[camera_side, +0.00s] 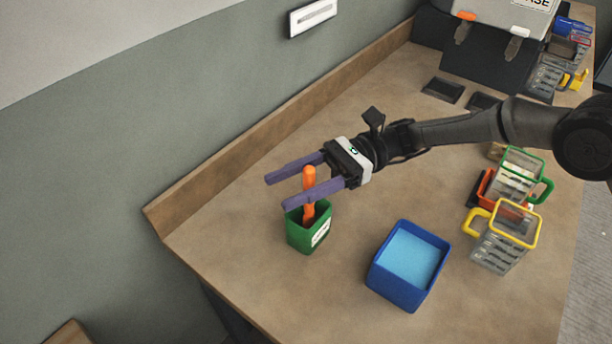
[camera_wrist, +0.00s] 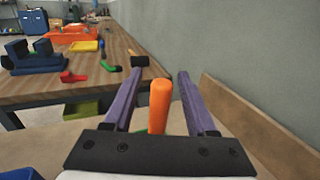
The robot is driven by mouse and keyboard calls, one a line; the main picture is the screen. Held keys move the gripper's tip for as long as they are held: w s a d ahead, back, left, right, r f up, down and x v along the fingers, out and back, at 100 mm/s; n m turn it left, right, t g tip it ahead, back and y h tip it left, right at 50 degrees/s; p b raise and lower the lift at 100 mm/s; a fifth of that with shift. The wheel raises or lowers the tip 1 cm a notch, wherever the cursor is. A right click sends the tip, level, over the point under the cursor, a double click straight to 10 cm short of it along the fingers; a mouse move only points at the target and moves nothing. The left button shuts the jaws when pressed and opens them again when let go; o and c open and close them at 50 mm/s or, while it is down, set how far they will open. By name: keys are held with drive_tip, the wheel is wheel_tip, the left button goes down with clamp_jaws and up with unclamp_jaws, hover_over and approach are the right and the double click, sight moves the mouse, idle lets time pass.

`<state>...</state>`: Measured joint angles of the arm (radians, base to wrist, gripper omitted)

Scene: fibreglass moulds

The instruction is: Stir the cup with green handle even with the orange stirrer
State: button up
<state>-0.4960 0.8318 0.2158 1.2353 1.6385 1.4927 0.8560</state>
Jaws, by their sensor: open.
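The orange stirrer (camera_side: 309,180) stands upright in a green holder (camera_side: 301,235) near the left end of the bench. My gripper (camera_side: 276,191) is open, with its purple fingers on either side of the stirrer's upper part. The wrist view shows the stirrer (camera_wrist: 160,104) between the two fingers (camera_wrist: 160,73), close to the gripper's palm, with gaps on both sides. The clear cup with the green handle (camera_side: 520,176) stands at the right of the bench, partly over an orange-red item. It is outside the wrist view.
A blue container (camera_side: 378,275) with a light blue inside stands right of the green holder. A clear cup with a yellow handle (camera_side: 500,248) stands in front of the green-handled cup. A wooden ledge and wall (camera_side: 225,160) run along the back. Bare bench lies between holder and container.

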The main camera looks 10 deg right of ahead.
clamp_jaws()
idle(0.3)
wheel_tip(320, 180, up, 11)
idle(1.4)
